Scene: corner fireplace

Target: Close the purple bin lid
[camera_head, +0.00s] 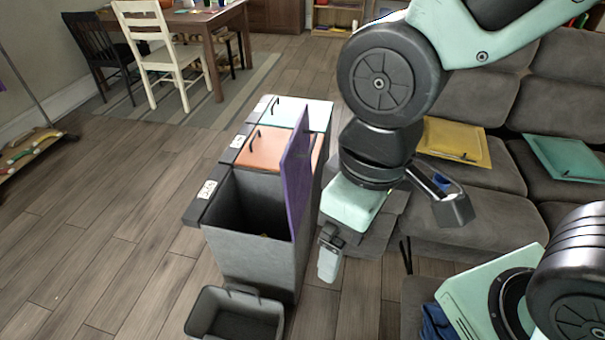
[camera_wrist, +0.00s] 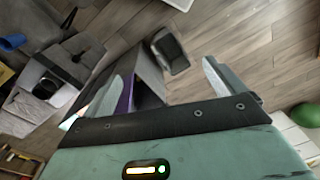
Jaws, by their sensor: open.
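The purple bin lid (camera_head: 297,172) stands open, nearly upright, on the right side of the nearest compartment of a grey bin (camera_head: 250,247). That compartment is open and its dark inside shows. My gripper (camera_head: 385,232) is open and empty, to the right of the lid and pointing down. A gap shows between my gripper and the lid in the head view. In the wrist view a strip of the purple lid (camera_wrist: 125,97) shows beside the left finger of my gripper (camera_wrist: 168,80). I cannot tell whether they touch.
The orange lid (camera_head: 277,147) and the pale blue lid (camera_head: 300,113) behind it are shut. A small open grey bin (camera_head: 236,313) stands in front. A grey sofa (camera_head: 470,205) with cushions is on the right. The wooden floor on the left (camera_head: 110,220) is clear.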

